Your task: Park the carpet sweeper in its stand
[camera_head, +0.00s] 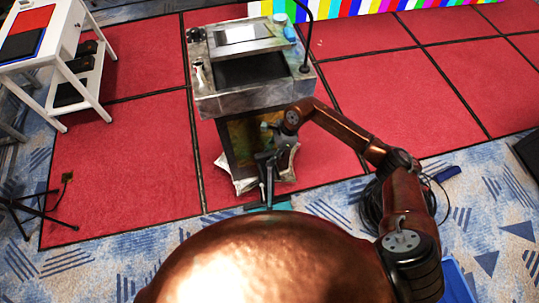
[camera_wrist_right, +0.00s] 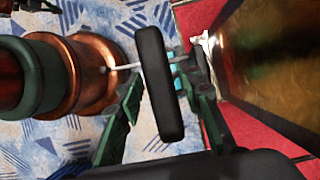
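My right gripper (camera_head: 272,165) reaches down in front of the grey console. In the right wrist view a black rounded grip (camera_wrist_right: 160,85), apparently the sweeper's handle, stands between the two green fingers of this gripper (camera_wrist_right: 162,95). The fingers are apart, and a gap with teal behind it shows on the right side of the grip. A teal piece (camera_head: 268,207), seemingly the carpet sweeper's head, lies on the floor below the gripper, mostly hidden. I cannot make out the stand. My left gripper is not in view.
The worn grey console (camera_head: 250,95) stands just beyond the gripper, with pale crumpled material (camera_head: 228,172) at its foot. A white side table (camera_head: 70,45) is at upper left. A coiled black cable (camera_head: 371,205) lies right. Red carpet (camera_head: 400,95) is open at right.

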